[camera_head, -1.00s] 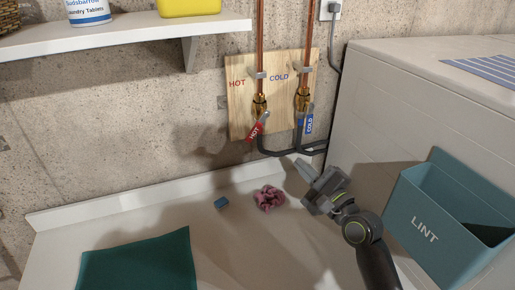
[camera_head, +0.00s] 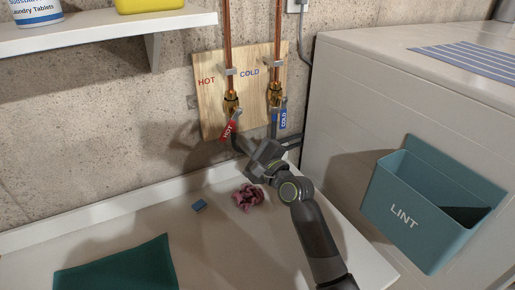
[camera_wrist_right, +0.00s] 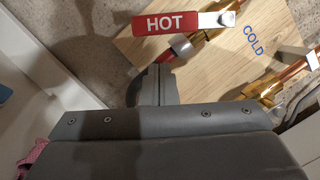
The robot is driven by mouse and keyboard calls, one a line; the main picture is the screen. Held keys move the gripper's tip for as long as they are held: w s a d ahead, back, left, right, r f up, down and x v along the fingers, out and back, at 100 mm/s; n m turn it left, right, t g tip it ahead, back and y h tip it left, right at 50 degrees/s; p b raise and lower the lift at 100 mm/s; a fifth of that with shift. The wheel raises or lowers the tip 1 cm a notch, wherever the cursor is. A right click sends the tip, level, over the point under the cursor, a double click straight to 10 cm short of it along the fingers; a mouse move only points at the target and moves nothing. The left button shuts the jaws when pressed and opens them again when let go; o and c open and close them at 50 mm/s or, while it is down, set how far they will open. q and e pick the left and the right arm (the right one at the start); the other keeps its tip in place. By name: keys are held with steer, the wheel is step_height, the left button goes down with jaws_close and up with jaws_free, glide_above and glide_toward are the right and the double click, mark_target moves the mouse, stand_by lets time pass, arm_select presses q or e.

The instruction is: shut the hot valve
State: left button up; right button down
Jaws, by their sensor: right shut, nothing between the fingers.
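The hot valve (camera_head: 231,101) is brass, on the left copper pipe of a wooden board. Its red HOT lever (camera_head: 228,129) slants down to the left, and in the wrist view the lever (camera_wrist_right: 180,22) lies across the top. My right gripper (camera_head: 240,142) is shut and empty, its fingertips just below and right of the lever. In the wrist view the shut fingers (camera_wrist_right: 152,84) are a little below the lever; I cannot tell whether they touch it. The cold valve (camera_head: 275,95), with its blue lever (camera_head: 283,119) hanging down, is to the right. My left gripper is not in view.
Dark hoses (camera_head: 290,141) run behind my gripper towards the white appliance (camera_head: 345,120) on the right. A teal LINT bin (camera_head: 405,216) hangs on it. A pink scrunchie (camera_head: 248,197), a small blue block (camera_head: 199,205) and a green cloth (camera_head: 120,267) lie on the white surface.

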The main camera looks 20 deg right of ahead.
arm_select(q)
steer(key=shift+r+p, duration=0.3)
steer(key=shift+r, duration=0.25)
arm_select(e)
steer(key=shift+s+a+r, duration=0.25)
steer(key=shift+a+r, duration=0.4)
steer(key=shift+a, duration=0.25)
arm_select(q)
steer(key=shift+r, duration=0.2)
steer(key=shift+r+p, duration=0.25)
steer(key=shift+p, duration=0.15)
arm_select(e)
steer(key=shift+a+r+m, duration=0.1)
steer(key=shift+a+m, duration=0.1)
steer(key=shift+m, duration=0.2)
